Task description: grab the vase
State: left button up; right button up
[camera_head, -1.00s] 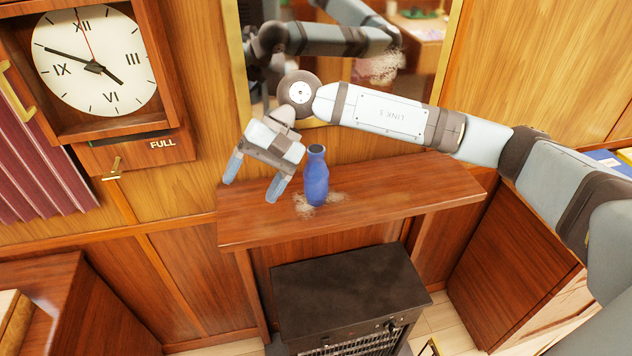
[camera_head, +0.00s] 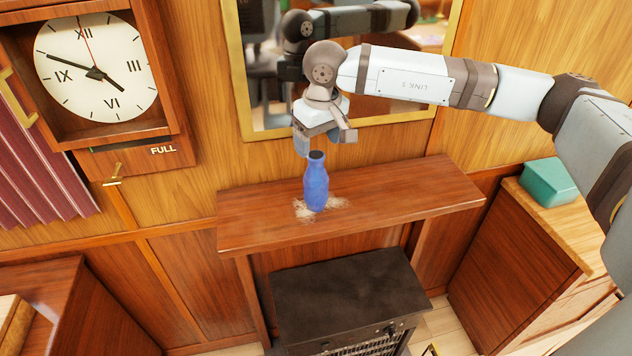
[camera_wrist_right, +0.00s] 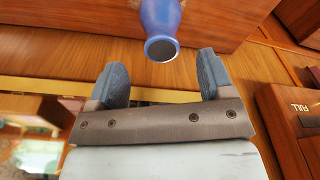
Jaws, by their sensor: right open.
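The blue vase (camera_head: 316,186) stands upright on the wooden shelf (camera_head: 400,205), on a pale worn-looking patch. My right gripper (camera_head: 304,150) is above and just behind the vase mouth in the head view, pointing down. In the right wrist view the open fingers of my right gripper (camera_wrist_right: 160,76) have an empty gap between them. The vase (camera_wrist_right: 160,20) shows there just beyond the gap, its dark mouth facing the camera, apart from both fingers. My left gripper does not show.
A gold-framed mirror (camera_head: 235,70) hangs on the wall behind the arm. A black heater (camera_head: 345,290) stands below the shelf. A clock (camera_head: 96,68) is at the left. A green box (camera_head: 548,183) sits on a cabinet at the right. The shelf right of the vase is clear.

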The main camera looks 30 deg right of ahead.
aim_at(316, 155)
jog(key=f, duration=0.1)
jog(key=f+p, duration=0.1)
jog(key=f, duration=0.1)
jog(key=f+p, duration=0.1)
jog(key=f, duration=0.1)
jog(key=shift+w+a+f, duration=0.15)
jog(key=shift+w+f, duration=0.1)
jog(key=shift+f, duration=0.3)
jog(key=shift+w, duration=0.1)
grip_shut()
jog(key=shift+r, duration=0.1)
